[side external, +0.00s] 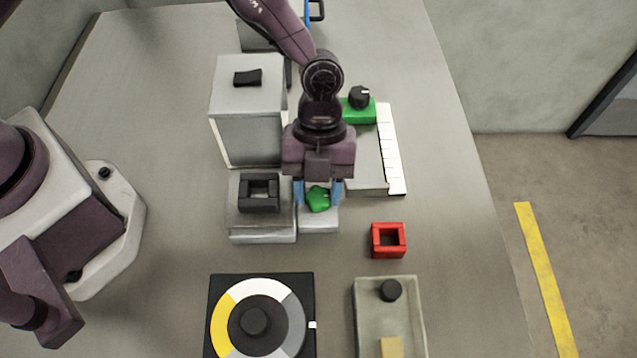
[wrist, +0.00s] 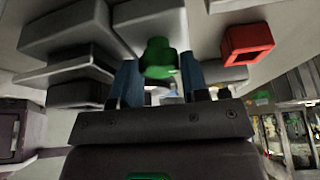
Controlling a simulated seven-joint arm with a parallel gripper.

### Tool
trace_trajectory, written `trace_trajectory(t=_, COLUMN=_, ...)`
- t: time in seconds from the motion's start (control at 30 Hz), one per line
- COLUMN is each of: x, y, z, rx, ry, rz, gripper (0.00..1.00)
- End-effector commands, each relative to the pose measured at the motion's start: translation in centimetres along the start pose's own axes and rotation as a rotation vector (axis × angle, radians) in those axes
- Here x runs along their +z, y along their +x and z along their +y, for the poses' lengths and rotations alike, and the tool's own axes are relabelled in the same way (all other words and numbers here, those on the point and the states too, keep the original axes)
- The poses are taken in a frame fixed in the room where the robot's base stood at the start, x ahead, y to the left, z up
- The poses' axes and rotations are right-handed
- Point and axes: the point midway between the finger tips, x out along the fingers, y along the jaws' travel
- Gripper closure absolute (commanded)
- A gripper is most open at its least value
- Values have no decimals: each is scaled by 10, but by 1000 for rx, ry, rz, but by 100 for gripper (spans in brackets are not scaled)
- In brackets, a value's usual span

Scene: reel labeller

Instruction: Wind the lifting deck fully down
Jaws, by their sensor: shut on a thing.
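The green lobed knob (side external: 318,198) stands on a small light grey block (side external: 319,222). My gripper (side external: 319,190) points down over it, with its blue fingers on either side, shut on the knob. The wrist view shows the green knob (wrist: 158,58) between the two blue fingers (wrist: 160,80). Left of the knob is a grey deck (side external: 241,214) over a pale base (side external: 262,238), bearing a black square frame (side external: 259,193). The gap under the deck is hard to judge from the side external view.
A tall grey box (side external: 247,120) with a black top piece stands behind the deck. A green block with a black knob (side external: 359,97) and a white strip (side external: 391,150) are right. A red square frame (side external: 388,240), a colour dial (side external: 232,300) and a tray (side external: 417,310) lie in front.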

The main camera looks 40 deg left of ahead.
Motion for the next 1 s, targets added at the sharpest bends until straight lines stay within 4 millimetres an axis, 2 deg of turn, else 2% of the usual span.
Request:
trace_trajectory(t=0.53, x=2, y=-2, z=-1, rx=-15, ry=-27, rz=-4, gripper=83)
trace_trajectory(t=0.57, x=2, y=-2, z=-1, rx=-15, ry=-27, rz=-4, gripper=57)
trace_trajectory(t=0.6, x=2, y=-2, z=-1, rx=-15, ry=-27, rz=-4, gripper=48)
trace_trajectory(t=0.87, x=1, y=-1, z=0, rx=-12, ry=-25, rz=-2, gripper=48)
trace_trajectory(t=1.0, x=1, y=-9, z=0, rx=-13, ry=-26, rz=-2, gripper=48)
